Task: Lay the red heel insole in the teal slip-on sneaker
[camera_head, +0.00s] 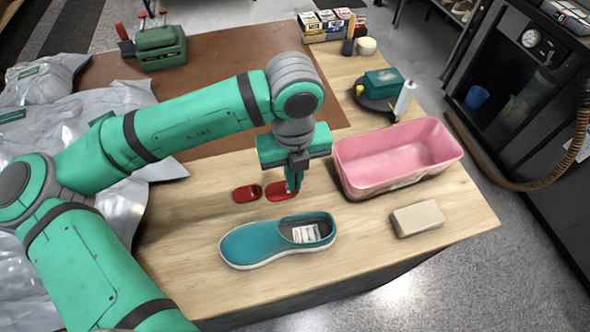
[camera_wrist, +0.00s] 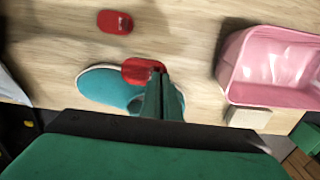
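The teal slip-on sneaker (camera_head: 262,242) lies upright on the wooden table, toe to the left and its opening at the right, with a white label inside. In the wrist view the sneaker (camera_wrist: 106,88) is partly hidden behind my fingers. My gripper (camera_head: 294,188) points down just behind the sneaker's heel half. Its fingers (camera_wrist: 158,75) are close together on the edge of a red heel insole (camera_head: 279,191), which in the wrist view (camera_wrist: 138,69) overlaps the sneaker's rim and seems raised. A second red insole (camera_head: 247,193) lies flat to the left (camera_wrist: 115,22).
A pink tub (camera_head: 375,181) stands at the right, with a beige block (camera_head: 418,218) in front of it. Grey plastic bags lie on the left. A black tray with a teal box (camera_head: 382,83) and small boxes stand farther back.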

